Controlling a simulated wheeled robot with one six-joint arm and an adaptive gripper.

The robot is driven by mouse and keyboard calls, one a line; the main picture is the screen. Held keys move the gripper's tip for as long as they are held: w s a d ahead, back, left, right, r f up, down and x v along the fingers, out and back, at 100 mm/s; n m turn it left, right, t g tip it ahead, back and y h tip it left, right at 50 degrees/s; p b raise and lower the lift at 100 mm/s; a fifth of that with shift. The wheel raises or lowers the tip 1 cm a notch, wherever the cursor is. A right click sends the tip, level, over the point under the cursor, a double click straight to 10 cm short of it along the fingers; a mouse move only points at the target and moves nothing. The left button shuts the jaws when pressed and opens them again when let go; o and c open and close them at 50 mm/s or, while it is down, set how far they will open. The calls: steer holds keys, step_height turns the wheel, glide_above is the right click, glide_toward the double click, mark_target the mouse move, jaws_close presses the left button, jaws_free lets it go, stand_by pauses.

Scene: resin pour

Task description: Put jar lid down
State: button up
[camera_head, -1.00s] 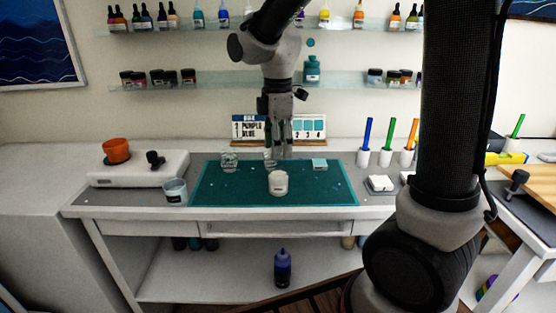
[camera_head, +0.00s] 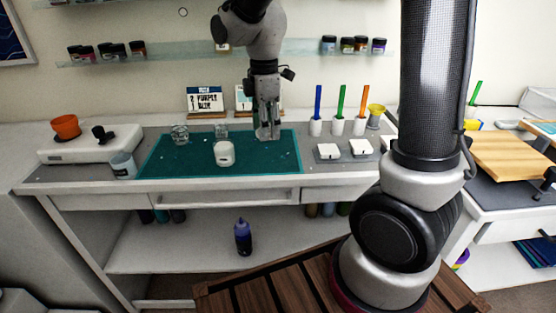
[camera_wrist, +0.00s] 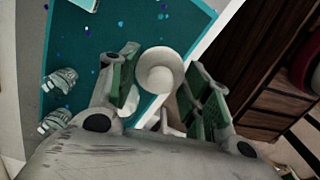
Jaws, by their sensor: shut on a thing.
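The white jar (camera_head: 224,155) stands upright on the teal mat (camera_head: 180,165), near its front edge. My gripper (camera_head: 267,134) points down over the right part of the mat, behind and to the right of the jar. The gap between fingertips and mat cannot be judged.
Two clear cups (camera_head: 180,133) (camera_head: 221,130) stand at the mat's back. Another cup (camera_head: 123,166) is left of the mat, beside a white scale (camera_head: 92,148) with an orange cup (camera_head: 66,126). Pen holders (camera_head: 337,127) and white blocks (camera_head: 327,150) stand right. The mat's front right is clear.

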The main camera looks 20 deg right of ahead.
mark_target(266, 162)
step_height(266, 162, down, 9)
steer(key=shift+w, duration=0.1)
stand_by(0.4)
steer(key=o, duration=0.7)
steer(key=shift+f, duration=0.15)
step_height(266, 162, up, 11)
steer(key=shift+r, duration=0.75)
steer(key=s+d+r+m+t, duration=0.2)
steer(key=s+d+r+m, duration=0.1)
steer(key=s+d+m, duration=0.4)
steer(key=s+d+r+m+t, duration=0.2)
steer(key=s+d+r+m, duration=0.2)
steer(key=s+d+m, duration=0.4)
steer(key=shift+s+r+m, duration=0.2)
steer(key=shift+s+m, duration=1)
steer(key=shift+s, duration=0.8)
